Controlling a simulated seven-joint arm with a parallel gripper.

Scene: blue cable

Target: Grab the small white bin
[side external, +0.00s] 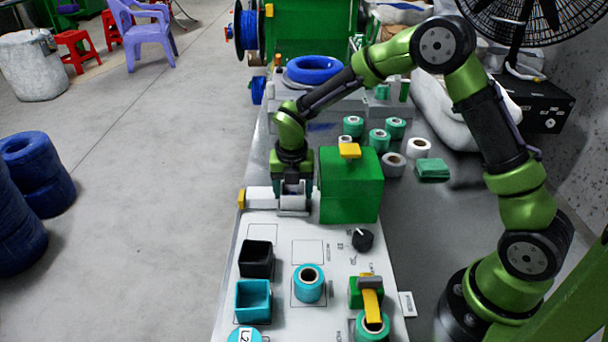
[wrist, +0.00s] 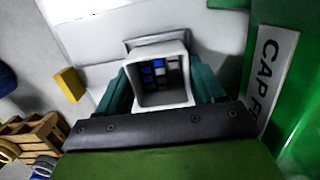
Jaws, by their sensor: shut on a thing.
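The small white bin (wrist: 160,104) is square and open at the top, with small blue, white and dark pieces inside, in the wrist view. My gripper (wrist: 162,92) has its two dark teal fingers against the left and right sides of the bin, shut on it. In the side external view the white bin (side external: 293,200) is at the white panel's far end, and my gripper (side external: 294,184) is directly above and around it, pointing down. I cannot tell if the bin rests on the surface or is lifted.
A green box (side external: 350,188) with a yellow top piece stands close to the right of my gripper. A black bin (side external: 256,260), a teal bin (side external: 253,302) and a teal roll (side external: 309,284) stand nearer on the panel. A yellow block (side external: 241,199) is to the left.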

